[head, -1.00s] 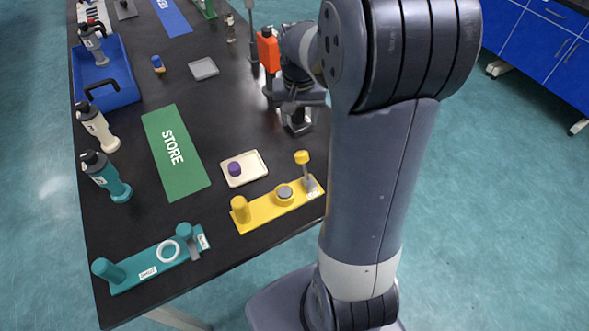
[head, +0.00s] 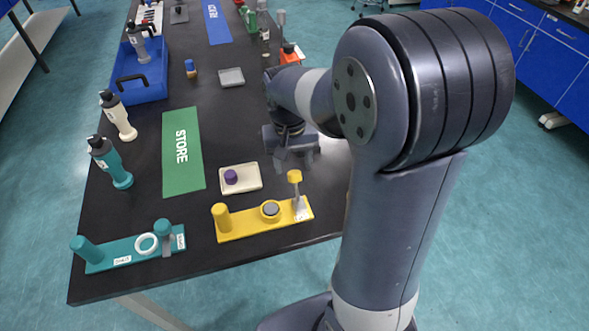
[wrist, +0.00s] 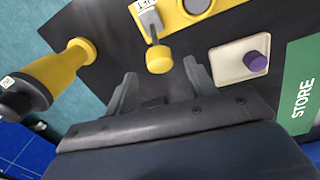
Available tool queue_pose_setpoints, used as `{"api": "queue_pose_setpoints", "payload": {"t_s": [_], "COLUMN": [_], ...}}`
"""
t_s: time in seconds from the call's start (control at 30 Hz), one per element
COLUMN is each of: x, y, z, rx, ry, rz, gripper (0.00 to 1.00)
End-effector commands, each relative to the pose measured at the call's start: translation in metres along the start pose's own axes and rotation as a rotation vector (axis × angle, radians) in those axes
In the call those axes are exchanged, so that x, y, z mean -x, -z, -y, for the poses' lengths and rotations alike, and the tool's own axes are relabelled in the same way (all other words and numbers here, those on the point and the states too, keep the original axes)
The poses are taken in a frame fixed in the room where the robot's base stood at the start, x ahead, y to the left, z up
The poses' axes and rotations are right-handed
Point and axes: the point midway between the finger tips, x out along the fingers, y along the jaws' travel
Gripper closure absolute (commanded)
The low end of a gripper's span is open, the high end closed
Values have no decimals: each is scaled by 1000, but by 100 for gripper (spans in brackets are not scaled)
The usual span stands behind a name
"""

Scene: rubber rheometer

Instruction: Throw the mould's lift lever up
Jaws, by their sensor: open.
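The yellow fixture (head: 240,223) lies near the table's front edge. It has a yellow post at its left, a grey-topped round part in its middle and a lever at its right. The lever's grey arm stands up from the plate to a yellow knob (head: 294,176), which also shows in the wrist view (wrist: 159,60). My gripper (head: 293,164) is open and empty just behind the knob. In the wrist view my gripper's fingers (wrist: 161,86) are spread, with the knob just beyond the gap between their tips. I see no contact with the knob.
A cream tray (head: 252,186) with a purple piece (head: 230,177) sits left of the gripper. A yellow bottle (wrist: 62,68) is at the left of the wrist view. A teal fixture (head: 110,252) and green STORE mat (head: 183,180) lie further left. An orange-red item (head: 290,56) stands behind my arm.

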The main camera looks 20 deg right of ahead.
Motion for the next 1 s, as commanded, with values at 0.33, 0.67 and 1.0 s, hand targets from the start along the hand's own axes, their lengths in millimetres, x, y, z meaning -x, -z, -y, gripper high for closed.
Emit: {"api": "queue_pose_setpoints", "payload": {"t_s": [0.33,0.67,1.0], "x": [-30,-30,-30], "y": [0,0,0], "z": [0,0,0], "rx": [-1,-1,-1], "ry": [0,0,0], "rz": [-1,-1,-1], "gripper": [48,56,84]}}
